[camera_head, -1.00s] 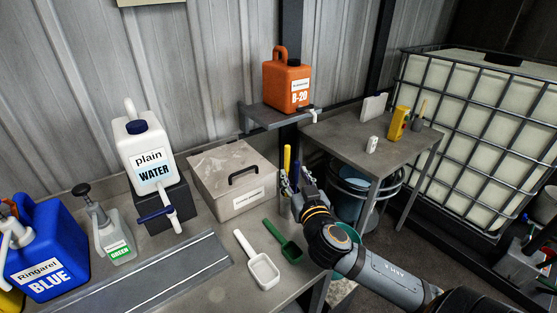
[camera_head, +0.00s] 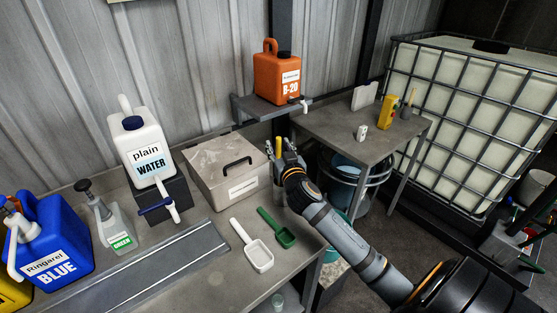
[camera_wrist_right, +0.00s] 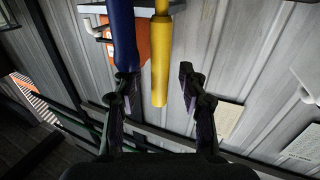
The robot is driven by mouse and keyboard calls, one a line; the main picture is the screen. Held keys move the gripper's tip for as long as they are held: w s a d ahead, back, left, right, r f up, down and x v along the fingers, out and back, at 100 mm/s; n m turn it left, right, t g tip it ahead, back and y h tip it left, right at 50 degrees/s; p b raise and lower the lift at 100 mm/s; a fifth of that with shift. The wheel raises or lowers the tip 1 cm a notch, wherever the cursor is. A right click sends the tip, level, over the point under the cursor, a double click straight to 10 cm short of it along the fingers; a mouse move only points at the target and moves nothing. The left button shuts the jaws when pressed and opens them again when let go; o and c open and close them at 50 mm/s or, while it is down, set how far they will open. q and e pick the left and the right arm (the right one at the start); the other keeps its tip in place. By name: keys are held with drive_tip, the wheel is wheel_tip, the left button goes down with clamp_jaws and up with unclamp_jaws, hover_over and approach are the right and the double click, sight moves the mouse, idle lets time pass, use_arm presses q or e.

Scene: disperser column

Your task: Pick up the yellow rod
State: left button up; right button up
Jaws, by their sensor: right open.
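The yellow rod (camera_head: 279,147) stands beside the grey metal box in the head view, and its lower part is hidden by my right gripper (camera_head: 285,162). In the right wrist view the yellow rod (camera_wrist_right: 160,60) shows large, with its end reaching between the open fingers of my right gripper (camera_wrist_right: 158,88). Gaps show on both sides of the rod. A blue rod (camera_wrist_right: 122,38) is close to the left finger in that view; I cannot tell whether they touch. My left gripper is out of view.
The grey metal box (camera_head: 215,165) is left of my right gripper. A white scoop (camera_head: 257,255) and a green scoop (camera_head: 284,236) lie on the bench nearby. The orange B-20 container (camera_head: 283,78) stands on a shelf behind. A side table (camera_head: 345,130) stands at the right.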

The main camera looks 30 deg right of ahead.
drive_tip(key=shift+w+d+f, duration=0.1)
drive_tip(key=shift+w+f, duration=0.05)
drive_tip(key=shift+w, duration=0.2)
drive_tip(key=shift+s, duration=0.2)
drive_tip(key=shift+c, duration=1.2)
clamp_jaws()
